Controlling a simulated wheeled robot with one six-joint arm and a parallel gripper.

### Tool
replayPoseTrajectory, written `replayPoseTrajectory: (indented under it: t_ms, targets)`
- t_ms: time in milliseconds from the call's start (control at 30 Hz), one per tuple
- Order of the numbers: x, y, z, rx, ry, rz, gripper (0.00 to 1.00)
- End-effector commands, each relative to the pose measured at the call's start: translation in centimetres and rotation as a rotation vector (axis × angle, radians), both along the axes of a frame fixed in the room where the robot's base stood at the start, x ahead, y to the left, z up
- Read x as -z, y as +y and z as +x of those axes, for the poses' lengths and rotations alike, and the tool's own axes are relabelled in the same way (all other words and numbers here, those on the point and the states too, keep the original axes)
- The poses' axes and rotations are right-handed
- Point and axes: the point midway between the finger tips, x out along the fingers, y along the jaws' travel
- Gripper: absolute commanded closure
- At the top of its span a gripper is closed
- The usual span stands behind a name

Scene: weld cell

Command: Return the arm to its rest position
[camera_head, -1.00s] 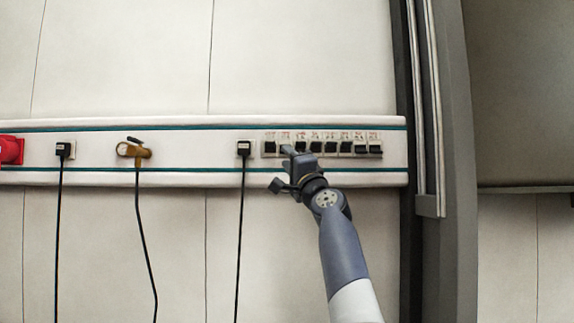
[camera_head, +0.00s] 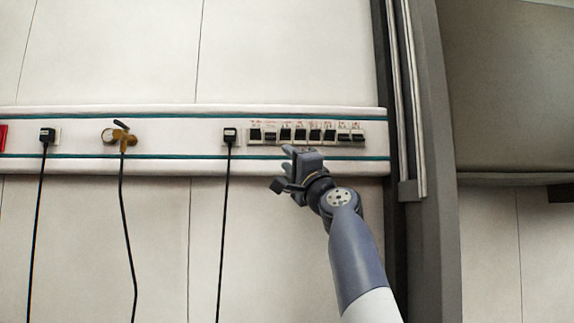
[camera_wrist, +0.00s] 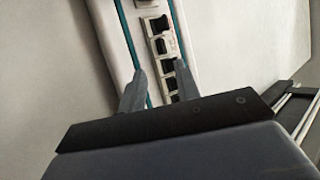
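My gripper (camera_head: 285,168) is in front of the lower edge of the white wall rail, just below the row of switches (camera_head: 307,136). My arm reaches up to it from the lower right. In the wrist view my gripper (camera_wrist: 160,72) shows two grey fingers standing apart, with nothing between them. The switches (camera_wrist: 166,58) also show there, beyond the fingers, partly hidden by the right finger. In the head view the second switch from the left and the two rightmost look flatter than the others.
The wall rail (camera_head: 80,163) carries two black plugs (camera_head: 47,135) (camera_head: 230,135) and a brass fitting (camera_head: 119,135), each with a hanging black cable or hose. A red item (camera_head: 3,138) shows at the left edge. A dark grey post (camera_head: 432,200) stands right of my arm.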

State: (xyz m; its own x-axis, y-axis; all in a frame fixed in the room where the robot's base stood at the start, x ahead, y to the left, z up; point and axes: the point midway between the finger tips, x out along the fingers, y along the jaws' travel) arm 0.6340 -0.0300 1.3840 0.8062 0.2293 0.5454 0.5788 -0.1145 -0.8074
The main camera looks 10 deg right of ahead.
Motion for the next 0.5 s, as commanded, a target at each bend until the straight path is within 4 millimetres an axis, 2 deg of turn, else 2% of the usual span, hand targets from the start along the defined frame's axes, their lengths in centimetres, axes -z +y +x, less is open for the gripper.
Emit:
replayPoseTrajectory:
  t_ms: [333, 500]
  targets:
    - [-0.14, 0.03, 0.07, 0.000, 0.000, 0.000, 0.69]
    - [-0.88, 0.26, 0.82, 0.000, 0.000, -0.001, 0.69]
